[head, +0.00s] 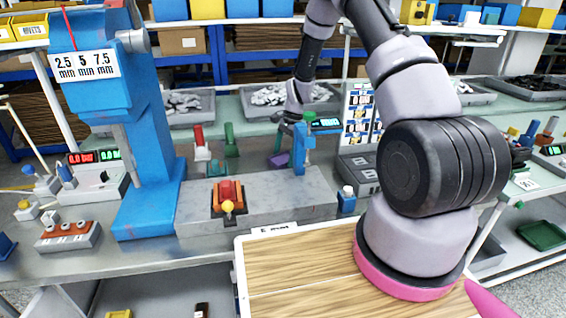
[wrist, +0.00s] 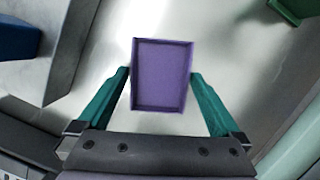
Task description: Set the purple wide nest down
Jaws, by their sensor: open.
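The purple wide nest (wrist: 162,75) is a shallow, open rectangular tray. In the wrist view it sits between and slightly beyond my gripper's two teal fingertips (wrist: 160,76), over a pale grey surface. My gripper is open; its fingers flank the nest's left and right sides very closely, and I cannot tell whether they touch it. In the head view the nest (head: 279,160) is a small purple patch on the far side of the grey block, below my gripper, whose fingers are small and partly hidden there. The nest looks empty.
A blue press (head: 150,140) stands at left beside the grey block (head: 270,205), which carries a red-and-yellow fixture (head: 229,196). A blue post (head: 299,150) stands right of the nest. A green object (wrist: 291,8) lies at the wrist view's upper right. Grey parts bins (head: 190,108) line the back.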

